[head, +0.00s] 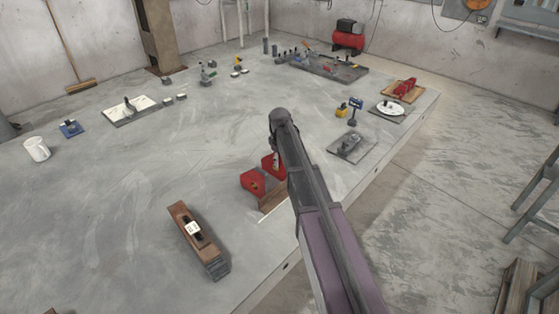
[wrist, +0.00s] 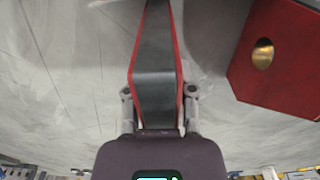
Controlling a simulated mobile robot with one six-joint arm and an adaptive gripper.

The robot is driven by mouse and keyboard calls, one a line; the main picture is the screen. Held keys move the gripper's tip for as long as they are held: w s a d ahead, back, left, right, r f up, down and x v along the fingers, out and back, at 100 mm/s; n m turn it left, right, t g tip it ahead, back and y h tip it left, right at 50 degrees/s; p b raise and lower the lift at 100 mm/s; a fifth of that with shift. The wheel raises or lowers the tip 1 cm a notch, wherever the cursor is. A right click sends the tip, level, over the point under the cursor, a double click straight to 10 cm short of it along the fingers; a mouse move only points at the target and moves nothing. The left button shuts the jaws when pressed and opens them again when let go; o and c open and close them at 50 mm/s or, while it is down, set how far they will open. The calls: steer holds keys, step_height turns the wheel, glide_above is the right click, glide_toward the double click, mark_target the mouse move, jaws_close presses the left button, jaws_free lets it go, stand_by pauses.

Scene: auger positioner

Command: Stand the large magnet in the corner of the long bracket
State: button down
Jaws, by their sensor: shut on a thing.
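My gripper (wrist: 160,100) is shut on a magnet (wrist: 156,60) with a dark core and red side plates, seen edge-on in the wrist view. In the head view my arm partly hides the gripper, and a red piece (head: 267,162) shows beside it, apparently the held magnet. Another red magnet (wrist: 285,60) with a brass-coloured hole is to the right in the wrist view, apart from the held one. It appears as the red block (head: 254,181) in the head view. A brown strip (head: 272,199), possibly the long bracket, lies beside it, partly hidden by my arm.
A brown wooden block tool (head: 199,240) lies at the front left. A grey plate with a part (head: 351,146) and a blue stand (head: 355,110) are to the right of my arm, near the table edge. The table's middle left is clear.

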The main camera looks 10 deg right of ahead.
steer(key=shift+s+d, duration=0.25)
steer(key=shift+s, duration=0.15)
stand_by(0.4)
steer(key=shift+c, duration=1.8)
jaws_free()
steer(key=shift+w, duration=0.1)
